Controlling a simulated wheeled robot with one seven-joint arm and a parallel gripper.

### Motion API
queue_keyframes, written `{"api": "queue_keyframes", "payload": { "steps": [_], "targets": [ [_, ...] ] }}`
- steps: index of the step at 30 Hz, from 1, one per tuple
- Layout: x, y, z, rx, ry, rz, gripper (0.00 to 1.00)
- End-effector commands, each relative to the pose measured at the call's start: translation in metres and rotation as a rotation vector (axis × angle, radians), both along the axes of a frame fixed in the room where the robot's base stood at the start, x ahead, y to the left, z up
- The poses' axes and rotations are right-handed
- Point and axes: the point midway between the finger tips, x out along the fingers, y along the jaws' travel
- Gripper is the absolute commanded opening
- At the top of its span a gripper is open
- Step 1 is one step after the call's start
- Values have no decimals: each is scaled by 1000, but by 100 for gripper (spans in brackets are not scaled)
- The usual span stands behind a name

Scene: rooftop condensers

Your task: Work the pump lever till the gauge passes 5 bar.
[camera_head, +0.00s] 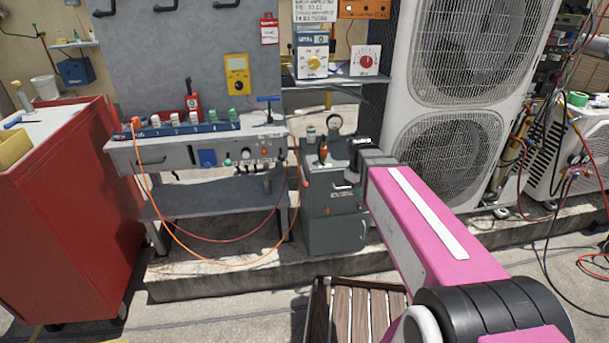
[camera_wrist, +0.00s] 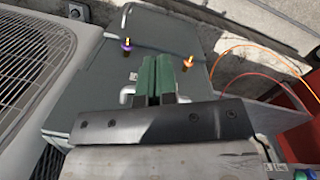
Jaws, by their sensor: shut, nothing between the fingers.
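A grey-green cabinet (camera_head: 335,215) stands in the middle of the head view, with a small round gauge (camera_head: 334,122) on top. The gauge's reading is too small to make out. An orange-headed handle (camera_head: 323,152) stands on its upper front; I cannot tell whether this is the pump lever. My gripper (camera_head: 353,177) is at the cabinet's upper right and hides part of it. In the wrist view my gripper's green fingers (camera_wrist: 157,62) are together and empty, over the cabinet face (camera_wrist: 95,95). A pale bent handle (camera_wrist: 127,95) shows beside them; contact is unclear.
A grey workbench (camera_head: 190,150) stands left of the cabinet, with orange hoses hanging down. A red cabinet (camera_head: 65,220) is farther left. Large condenser units (camera_head: 450,120) stand close on the right. A slatted wooden surface (camera_head: 365,310) lies below my arm.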

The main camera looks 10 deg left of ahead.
Motion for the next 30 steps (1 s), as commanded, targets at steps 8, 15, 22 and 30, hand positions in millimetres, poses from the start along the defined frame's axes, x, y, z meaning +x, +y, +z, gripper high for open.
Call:
{"api": "queue_keyframes", "payload": {
  "steps": [8, 15, 22, 30],
  "targets": [
    [34, 92, 59, -27, 50, 451, 0],
    [43, 169, 114, -46, 105, 816, 0],
    [40, 216, 151, -57, 144, 1041, 0],
    [38, 228, 160, -59, 157, 1104, 0]
  ]
}}
